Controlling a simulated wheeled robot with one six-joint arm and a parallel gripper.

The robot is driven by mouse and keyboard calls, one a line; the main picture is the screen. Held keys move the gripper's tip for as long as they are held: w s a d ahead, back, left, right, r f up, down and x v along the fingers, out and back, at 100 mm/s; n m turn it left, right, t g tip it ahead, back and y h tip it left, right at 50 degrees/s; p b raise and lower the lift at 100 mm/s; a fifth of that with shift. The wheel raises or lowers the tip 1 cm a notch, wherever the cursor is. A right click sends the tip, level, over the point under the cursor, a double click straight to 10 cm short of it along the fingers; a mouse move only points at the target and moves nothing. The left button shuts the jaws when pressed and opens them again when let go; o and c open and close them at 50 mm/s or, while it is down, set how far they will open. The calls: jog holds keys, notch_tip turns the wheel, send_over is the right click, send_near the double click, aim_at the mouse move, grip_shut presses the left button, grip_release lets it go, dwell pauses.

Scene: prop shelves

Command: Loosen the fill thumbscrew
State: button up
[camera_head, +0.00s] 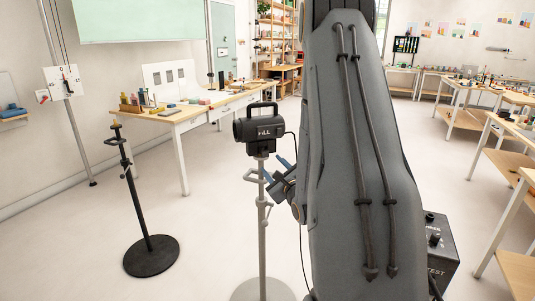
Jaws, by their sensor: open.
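The black lamp marked FILL (263,130) stands upright on a grey stand (262,240) left of my arm. A grey looped fitting (250,176) sticks out to the left of the pole just below the lamp. A smaller fitting (263,203) sits lower on the pole. I cannot tell which of these is the thumbscrew. My gripper (275,169), with blue fingers, is open to the right of the pole, below the lamp. Its fingers point up and left toward the pole. No grip on anything shows. My arm hides part of the gripper's wrist.
A black stand (148,240) with a round base stands at left. A long table (178,118) with small props is behind. A black box marked TEST (436,258) is partly hidden by my arm. Workbenches (525,176) line the right side. The floor between is clear.

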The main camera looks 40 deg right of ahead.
aim_at(266, 154)
jog(key=shift+m, duration=0.4)
jog(key=x, duration=0.2)
jog(key=p+x, duration=0.1)
jog(key=x, duration=0.2)
jog(key=r+p+x, duration=0.1)
jog(key=x, duration=0.1)
jog(key=shift+w+d+f, duration=0.1)
jog(key=shift+w+d, duration=0.1)
jog(key=shift+d, duration=0.1)
jog(key=c, duration=0.9)
jog(key=shift+a, duration=0.2)
jog(key=shift+c, duration=0.8)
jog(key=shift+d, duration=0.15)
